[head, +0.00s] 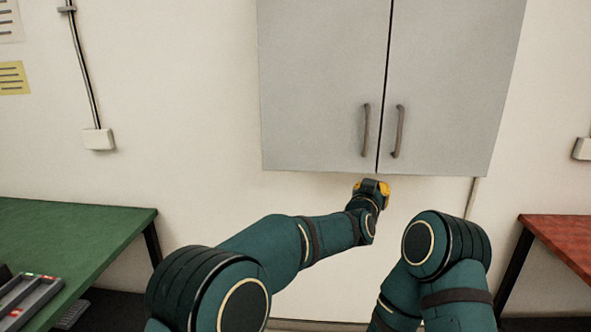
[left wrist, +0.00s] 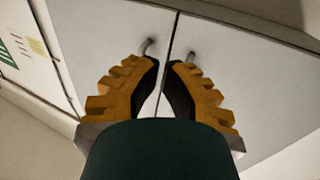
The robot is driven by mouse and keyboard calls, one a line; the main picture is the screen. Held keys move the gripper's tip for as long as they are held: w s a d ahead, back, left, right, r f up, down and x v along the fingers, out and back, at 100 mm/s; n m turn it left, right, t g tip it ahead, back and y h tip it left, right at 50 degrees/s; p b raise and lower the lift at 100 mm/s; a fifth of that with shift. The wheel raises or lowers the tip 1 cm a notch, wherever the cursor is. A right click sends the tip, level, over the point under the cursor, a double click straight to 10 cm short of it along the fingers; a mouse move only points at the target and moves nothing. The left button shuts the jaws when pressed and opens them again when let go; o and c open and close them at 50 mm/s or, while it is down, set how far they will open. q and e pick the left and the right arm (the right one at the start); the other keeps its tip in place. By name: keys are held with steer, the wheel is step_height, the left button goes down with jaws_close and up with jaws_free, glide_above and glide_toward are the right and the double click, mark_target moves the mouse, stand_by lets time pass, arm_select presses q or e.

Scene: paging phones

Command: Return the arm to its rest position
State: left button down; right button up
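My left arm reaches forward in the head view. Its gripper (head: 371,187), with yellow finger pads, is just below the lower edge of the grey wall cabinet, near the line between its doors. In the left wrist view the two fingers of this gripper (left wrist: 162,66) lean towards each other with a narrow gap between the tips. Nothing shows between them. My right arm is bent low at the right of the head view, and its gripper is out of view.
The grey cabinet (head: 323,75) has two closed doors with handles; it also shows in the left wrist view (left wrist: 105,40). A green table (head: 85,228) with a grey device (head: 28,298) stands at left. A red table (head: 565,238) stands at right. White wall lies between them.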

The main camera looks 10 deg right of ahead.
arm_select(q)
steer(key=s+a+f+n+g+y, duration=0.2)
steer(key=a+f+n+g+y, duration=0.3)
steer(key=a+f, duration=2.2)
steer(key=s+a+f+n+g+y, duration=0.2)
steer(key=s+a+f+g, duration=0.2)
steer(key=s+a+f, duration=0.85)
steer(key=s+a+f+n+g, duration=0.1)
steer(key=s+a, duration=0.1)
steer(key=s, duration=0.7)
steer(key=s+a+f+n+g, duration=0.1)
steer(key=s+a+f+g, duration=0.1)
steer(key=s, duration=0.7)
steer(key=shift+a, duration=0.35)
steer(key=shift+f, duration=0.1)
